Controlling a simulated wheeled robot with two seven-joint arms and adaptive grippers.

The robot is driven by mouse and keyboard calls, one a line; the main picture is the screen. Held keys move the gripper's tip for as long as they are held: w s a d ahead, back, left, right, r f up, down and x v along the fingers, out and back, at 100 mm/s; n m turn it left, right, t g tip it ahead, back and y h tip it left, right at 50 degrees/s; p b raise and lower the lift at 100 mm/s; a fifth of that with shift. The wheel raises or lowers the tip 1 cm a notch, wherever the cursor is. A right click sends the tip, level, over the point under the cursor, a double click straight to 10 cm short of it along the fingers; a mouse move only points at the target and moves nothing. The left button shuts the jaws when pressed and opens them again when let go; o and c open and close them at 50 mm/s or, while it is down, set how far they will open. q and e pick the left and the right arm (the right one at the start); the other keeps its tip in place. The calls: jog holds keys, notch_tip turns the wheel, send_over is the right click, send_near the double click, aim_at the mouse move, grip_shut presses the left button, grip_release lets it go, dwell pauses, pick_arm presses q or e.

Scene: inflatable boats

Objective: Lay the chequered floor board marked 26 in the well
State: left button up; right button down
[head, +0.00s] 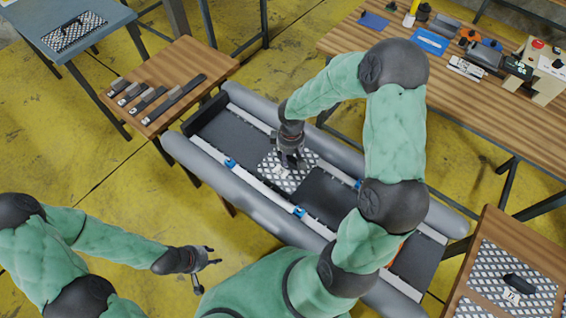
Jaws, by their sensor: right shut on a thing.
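A chequered floor board (271,165) lies in the well of the grey inflatable boat (240,207), between dark floor sections. A small white label shows on it, too small to read for certain. My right gripper (290,164) reaches down from above and is shut at the middle of this board, on what seems to be its handle, which the fingers hide. Whether the board rests fully flat cannot be told. My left gripper (208,272) is open and empty, in front of the boat's near tube, over the yellow floor.
Another chequered board (528,277) with a black handle lies on the wooden table at lower right. One more (72,32) lies on the grey table at upper left. Dark strips (176,100) lie on a small wooden table. Tools and boxes crowd the back bench (395,40).

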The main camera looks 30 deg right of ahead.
jog(key=w+f, duration=0.1)
jog(key=w+f+b, duration=0.1)
jog(key=f, duration=0.1)
jog(key=w+a+f, duration=0.1)
jog(key=f, duration=0.1)
jog(key=shift+w+b, duration=0.3)
jog(key=shift+w, duration=0.1)
notch_tip(320, 180, down, 3)
jog(key=shift+d+f+b, duration=0.1)
jog(key=shift+b, duration=0.85)
jog(key=c, duration=0.9)
grip_release()
jog(key=shift+f, duration=0.1)
jog(key=shift+o, duration=0.2)
